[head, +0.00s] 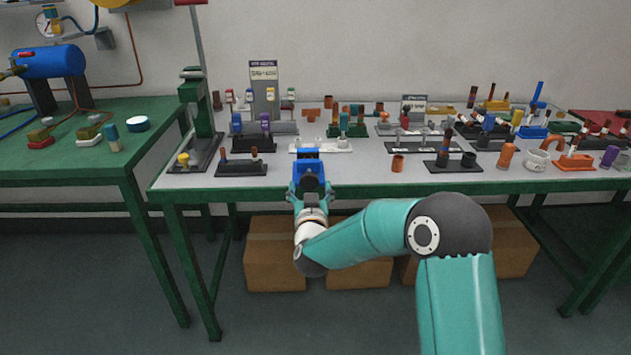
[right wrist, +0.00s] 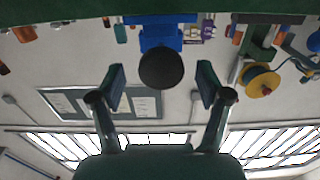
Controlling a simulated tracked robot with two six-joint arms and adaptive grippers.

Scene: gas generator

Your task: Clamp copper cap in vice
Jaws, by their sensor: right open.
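The blue vice (head: 307,166) stands at the front edge of the grey table top, and a dark round part faces me. It also shows in the right wrist view (right wrist: 160,36), with the dark round part (right wrist: 161,67) in front of it. My right gripper (head: 311,194) is in front of the vice. In the right wrist view its fingers (right wrist: 162,84) are spread and empty, one on each side of the dark round part. Several short copper-coloured pieces lie on the table, one of them a small cylinder (head: 397,163); I cannot tell which is the copper cap. My left gripper is out of view.
Racks with fittings crowd the table (head: 345,177). A black stand with dark pegs (head: 241,168) is left of the vice; another (head: 453,167) is to the right. A green press (head: 195,110) stands at the left end. Cardboard boxes (head: 275,265) sit under the table.

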